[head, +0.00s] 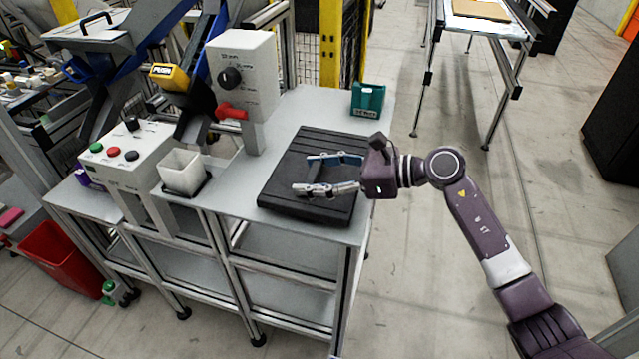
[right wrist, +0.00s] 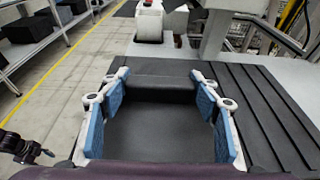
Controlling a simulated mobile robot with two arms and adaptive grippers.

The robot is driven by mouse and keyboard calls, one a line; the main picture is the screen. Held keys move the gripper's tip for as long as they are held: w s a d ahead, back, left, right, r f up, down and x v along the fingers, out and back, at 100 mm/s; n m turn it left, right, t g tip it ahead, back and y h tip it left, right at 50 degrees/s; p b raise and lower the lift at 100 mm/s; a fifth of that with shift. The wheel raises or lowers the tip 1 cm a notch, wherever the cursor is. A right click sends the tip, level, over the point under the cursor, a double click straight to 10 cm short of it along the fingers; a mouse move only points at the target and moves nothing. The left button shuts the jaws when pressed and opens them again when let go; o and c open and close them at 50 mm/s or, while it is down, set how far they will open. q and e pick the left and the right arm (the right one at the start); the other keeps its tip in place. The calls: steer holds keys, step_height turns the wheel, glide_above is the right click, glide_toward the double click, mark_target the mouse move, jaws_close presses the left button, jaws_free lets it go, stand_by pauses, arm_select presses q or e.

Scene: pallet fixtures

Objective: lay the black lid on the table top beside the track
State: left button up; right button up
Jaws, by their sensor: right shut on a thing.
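My right gripper (head: 315,173) reaches in from the right over the workbench. Its two fingers are spread wide, with a dark piece between them. In the right wrist view, the blue pads of the right gripper (right wrist: 160,115) stand on either side of this plain black lid (right wrist: 162,128), which has a raised far edge. In the head view the lid blends into the black ribbed board (head: 318,140) under the gripper. The ribbed board also shows in the wrist view (right wrist: 265,105), right of the lid. I cannot tell whether lid and board touch. A dark jointed part at the wrist view's left edge may be my left gripper (right wrist: 25,148).
A white cup (head: 181,172), a button box (head: 125,165) and a grey control post (head: 243,75) stand to the left.

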steer(key=shift+w+d+f, duration=0.1)
steer(key=shift+d+f, duration=0.05)
steer(key=shift+f, duration=0.25)
steer(key=shift+w+d+f, duration=0.1)
steer(key=shift+f, duration=0.3)
steer(key=shift+s, duration=0.1)
steer(key=shift+a+f+b, duration=0.15)
steer(key=shift+a+b, duration=0.05)
steer(key=shift+b, duration=0.15)
steer(key=o, duration=1.7)
steer(key=shift+d, duration=0.1)
steer(key=shift+c, duration=0.2)
